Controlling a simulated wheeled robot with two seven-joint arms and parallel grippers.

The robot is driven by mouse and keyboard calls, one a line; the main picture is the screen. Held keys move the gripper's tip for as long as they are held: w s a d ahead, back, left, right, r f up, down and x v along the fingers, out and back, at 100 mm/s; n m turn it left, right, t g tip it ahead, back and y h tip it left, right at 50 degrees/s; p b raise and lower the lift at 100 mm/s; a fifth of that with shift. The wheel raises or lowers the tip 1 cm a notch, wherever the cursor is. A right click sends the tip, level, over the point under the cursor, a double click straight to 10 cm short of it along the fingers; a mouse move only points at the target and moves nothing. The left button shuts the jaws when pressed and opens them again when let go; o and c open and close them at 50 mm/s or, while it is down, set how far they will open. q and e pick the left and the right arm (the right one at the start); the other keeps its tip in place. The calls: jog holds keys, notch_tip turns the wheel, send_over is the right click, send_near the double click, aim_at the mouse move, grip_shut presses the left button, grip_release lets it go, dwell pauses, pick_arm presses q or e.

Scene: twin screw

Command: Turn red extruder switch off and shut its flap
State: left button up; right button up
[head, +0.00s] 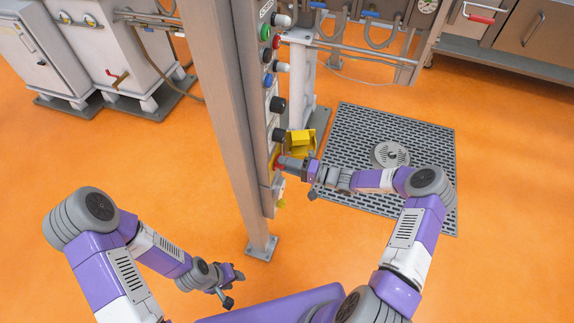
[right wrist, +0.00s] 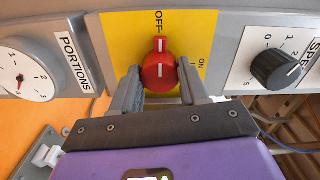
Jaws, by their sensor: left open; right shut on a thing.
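The red extruder switch (right wrist: 159,72) sits on a yellow plate (right wrist: 113,35) marked OFF and ON. Its handle and white mark point up the plate toward the OFF label. My right gripper (right wrist: 160,82) has one finger on each side of the red knob and is shut on it. In the head view my right gripper (head: 281,163) reaches the column's panel from the right, covering most of the switch. A yellow flap (head: 302,137) stands out open from the panel just above that gripper. My left gripper (head: 229,286) is open and empty, low and left of the column's foot.
The grey column (head: 222,100) carries other knobs and buttons above the switch. In the wrist view a PORTIONS dial (right wrist: 25,75) is left and a black SPEED knob (right wrist: 276,68) right. A floor grate (head: 400,135) lies behind my right arm. Orange floor around my left gripper is clear.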

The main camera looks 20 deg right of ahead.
jog(key=shift+n, duration=0.3)
jog(key=o, duration=1.1)
jog(key=shift+c, duration=0.2)
jog(key=p+v, duration=0.1)
jog(key=v, duration=0.6)
jog(key=shift+s+d, duration=0.2)
jog(key=shift+d, duration=0.1)
